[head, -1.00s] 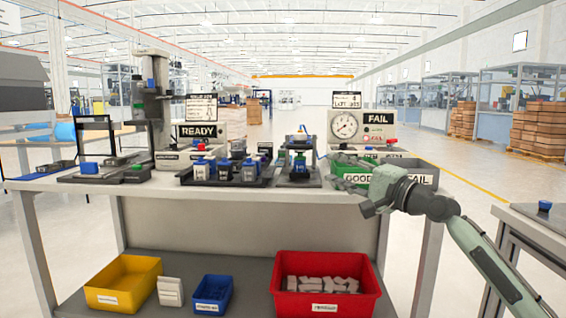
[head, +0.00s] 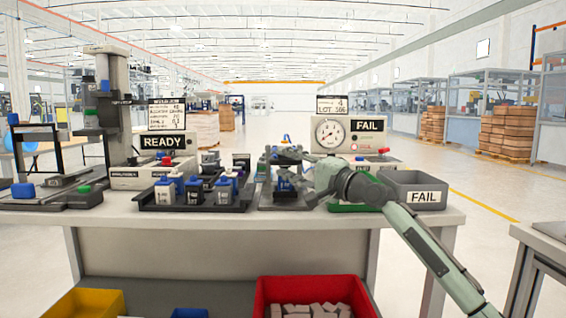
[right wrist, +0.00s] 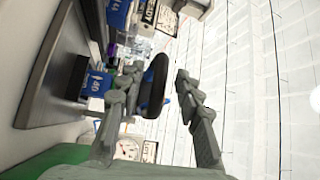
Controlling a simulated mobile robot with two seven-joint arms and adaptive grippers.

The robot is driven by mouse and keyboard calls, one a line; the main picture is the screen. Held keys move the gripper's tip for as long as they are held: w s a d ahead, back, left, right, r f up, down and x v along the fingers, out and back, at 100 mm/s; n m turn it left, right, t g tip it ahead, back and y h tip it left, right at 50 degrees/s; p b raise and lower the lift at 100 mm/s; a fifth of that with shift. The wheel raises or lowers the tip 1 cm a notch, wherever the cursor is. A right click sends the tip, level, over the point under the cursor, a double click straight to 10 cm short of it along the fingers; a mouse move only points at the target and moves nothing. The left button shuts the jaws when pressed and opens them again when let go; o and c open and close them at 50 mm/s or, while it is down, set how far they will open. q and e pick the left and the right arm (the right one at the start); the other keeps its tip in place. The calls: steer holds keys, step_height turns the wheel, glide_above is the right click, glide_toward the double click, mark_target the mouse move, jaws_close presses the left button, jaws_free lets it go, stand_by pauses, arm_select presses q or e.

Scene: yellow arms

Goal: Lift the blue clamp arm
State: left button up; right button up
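The clamp fixture (head: 284,205) stands on the bench, right of the tray of blue-topped parts. In the head view my right gripper (head: 283,155) reaches over it from the right and hides much of the clamp. In the right wrist view a black rounded grip (right wrist: 154,84) with blue edges of the clamp arm (right wrist: 167,102) lies between the spread fingers of my right gripper (right wrist: 160,74). The fingers are open, with a visible gap on the right side. A blue block (right wrist: 97,83) sits in the fixture. My left gripper is not in view.
A parts tray (head: 190,208) stands left of the fixture. A grey FAIL bin (head: 420,190) and a green bin (head: 350,208) stand to the right. A dial gauge box (head: 330,133) is behind. A red bin (head: 262,300) is below the bench.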

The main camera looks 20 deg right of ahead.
steer(key=shift+x, duration=0.8)
jaws_close()
